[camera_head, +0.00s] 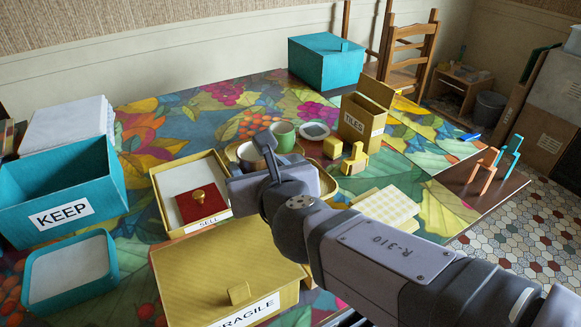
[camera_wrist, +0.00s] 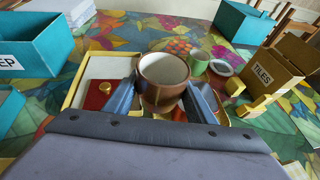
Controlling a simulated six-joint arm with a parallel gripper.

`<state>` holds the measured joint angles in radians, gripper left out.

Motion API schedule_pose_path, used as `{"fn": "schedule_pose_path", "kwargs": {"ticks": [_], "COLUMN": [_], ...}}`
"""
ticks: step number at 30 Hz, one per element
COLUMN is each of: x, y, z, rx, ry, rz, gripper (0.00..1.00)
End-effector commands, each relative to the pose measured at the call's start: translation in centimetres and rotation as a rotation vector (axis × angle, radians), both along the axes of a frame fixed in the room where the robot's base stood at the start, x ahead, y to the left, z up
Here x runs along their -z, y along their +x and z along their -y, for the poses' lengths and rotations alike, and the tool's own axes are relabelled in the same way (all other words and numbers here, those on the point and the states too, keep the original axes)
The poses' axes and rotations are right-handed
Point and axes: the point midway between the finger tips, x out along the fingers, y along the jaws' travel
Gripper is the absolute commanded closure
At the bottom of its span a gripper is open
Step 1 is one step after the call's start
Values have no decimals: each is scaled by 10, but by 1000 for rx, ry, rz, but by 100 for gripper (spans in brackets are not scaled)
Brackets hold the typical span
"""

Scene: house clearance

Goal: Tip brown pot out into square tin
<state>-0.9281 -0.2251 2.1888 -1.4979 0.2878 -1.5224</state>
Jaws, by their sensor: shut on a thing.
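The brown pot (camera_wrist: 153,100), with a cream inside, is upright between the two fingers of my gripper (camera_wrist: 162,88), one finger on each side. The bottom inside the pot is hidden in the wrist view. In the head view the pot (camera_head: 257,150) shows partly behind my gripper (camera_head: 262,168), above or at a yellow round-edged tray; I cannot tell whether it touches. A teal open tray with rounded corners and a pale inside (camera_head: 112,258) lies at the lower left, and may be the square tin; I cannot be sure.
A yellow SELL tray (camera_head: 162,205) holds a red box (camera_head: 197,205). A yellow FRAGILE box (camera_head: 215,265) stands in front. A teal KEEP box (camera_head: 60,200) is left. A green cup (camera_head: 283,137), yellow blocks (camera_head: 333,147) and a TILES box (camera_head: 352,122) stand behind the arm.

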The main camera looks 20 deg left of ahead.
Motion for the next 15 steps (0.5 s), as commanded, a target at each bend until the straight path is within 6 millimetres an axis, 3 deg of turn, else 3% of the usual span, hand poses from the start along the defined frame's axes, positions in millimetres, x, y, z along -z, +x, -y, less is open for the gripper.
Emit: {"fn": "schedule_pose_path", "kwargs": {"ticks": [6,15], "x": [-8,-8], "y": [-15,-17], "z": [-22,-24], "rx": [-141,-171], "ry": [6,4], "rz": [3,5], "gripper": [77,77]}}
